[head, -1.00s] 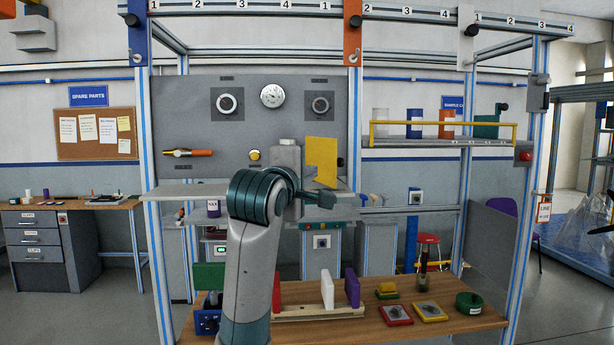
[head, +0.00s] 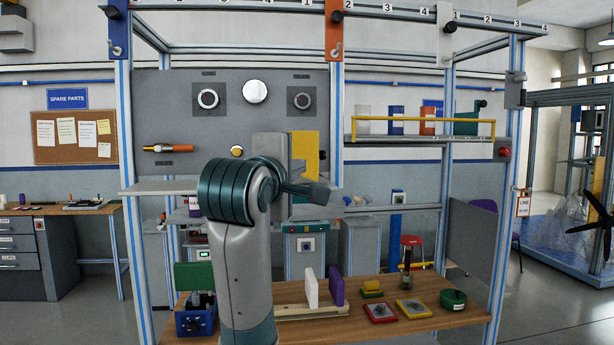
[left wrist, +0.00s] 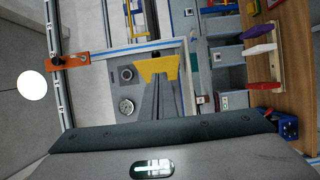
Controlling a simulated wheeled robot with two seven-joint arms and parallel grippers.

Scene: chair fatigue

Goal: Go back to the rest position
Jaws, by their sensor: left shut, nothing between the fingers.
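My left gripper (head: 303,155) is raised in front of the grey wall panel (head: 185,110). My left arm stands upright in the head view and hides part of the workbench. My right gripper shows in neither view.
The wooden workbench (head: 390,330) holds a blue bin (head: 195,320), white (head: 311,288) and purple (head: 337,287) upright plates and several small parts. A grey shelf (head: 160,187) lies behind my wrist. A blue-striped frame post (head: 337,120) stands right of the gripper.

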